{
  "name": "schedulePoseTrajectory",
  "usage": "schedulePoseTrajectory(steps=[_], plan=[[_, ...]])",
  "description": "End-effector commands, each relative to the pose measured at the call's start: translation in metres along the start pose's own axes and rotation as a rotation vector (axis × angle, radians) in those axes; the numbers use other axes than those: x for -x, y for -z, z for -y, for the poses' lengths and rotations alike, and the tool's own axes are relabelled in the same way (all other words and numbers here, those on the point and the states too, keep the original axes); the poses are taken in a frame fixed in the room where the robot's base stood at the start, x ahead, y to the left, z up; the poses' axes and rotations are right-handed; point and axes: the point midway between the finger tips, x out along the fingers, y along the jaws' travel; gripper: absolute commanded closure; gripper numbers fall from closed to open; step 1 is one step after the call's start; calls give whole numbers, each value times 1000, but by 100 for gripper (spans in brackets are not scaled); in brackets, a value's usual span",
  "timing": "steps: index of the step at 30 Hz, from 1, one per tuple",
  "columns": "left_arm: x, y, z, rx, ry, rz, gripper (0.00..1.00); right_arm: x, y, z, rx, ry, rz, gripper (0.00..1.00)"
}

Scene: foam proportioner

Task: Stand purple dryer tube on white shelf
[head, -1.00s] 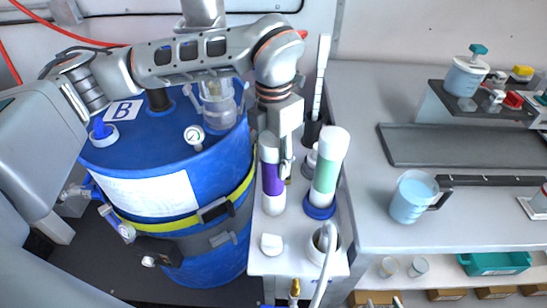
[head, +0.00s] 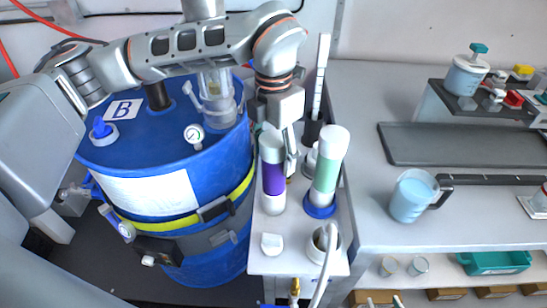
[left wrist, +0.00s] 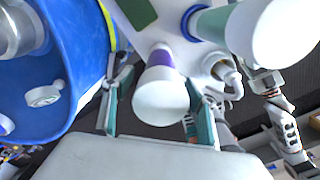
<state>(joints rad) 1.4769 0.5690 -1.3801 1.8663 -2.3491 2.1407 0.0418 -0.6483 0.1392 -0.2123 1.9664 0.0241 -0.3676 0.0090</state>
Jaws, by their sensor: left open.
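The purple dryer tube (head: 273,178), white-ended with a purple band, stands almost upright on a narrow white stand (head: 262,260) beside the blue drum. My left gripper (head: 281,152) is at the tube's upper part, partly hidden behind it in the head view. In the left wrist view the tube (left wrist: 160,92) lies between the two spread fingers of the left gripper (left wrist: 156,84). Whether a finger touches it I cannot tell. A white lower shelf (head: 440,272) shows under the bench at right.
A green-banded tube (head: 326,175) stands in a blue base (head: 320,210) close right of the purple tube. The blue drum (head: 170,240) is close on the left.

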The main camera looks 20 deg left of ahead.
Motion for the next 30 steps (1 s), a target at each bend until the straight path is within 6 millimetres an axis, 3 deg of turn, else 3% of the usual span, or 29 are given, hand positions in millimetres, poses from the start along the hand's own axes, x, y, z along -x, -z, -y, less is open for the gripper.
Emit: schedulePoseTrajectory(steps=[9, 15, 21, 30], plan=[[65, -1, 0, 0, -3, 3, 43, -4, -8, 1, 0, 1, 4, 60], [93, 0, 0, -1, -1, 0, 43, -4, -11, 2, 0, 2, 9, 60], [104, 0, 0, -1, 0, -1, 43, -5, -12, 2, 0, 2, 9, 60], [104, 0, 0, -1, 1, -2, 43, -5, -11, 2, 0, 2, 9, 60]])
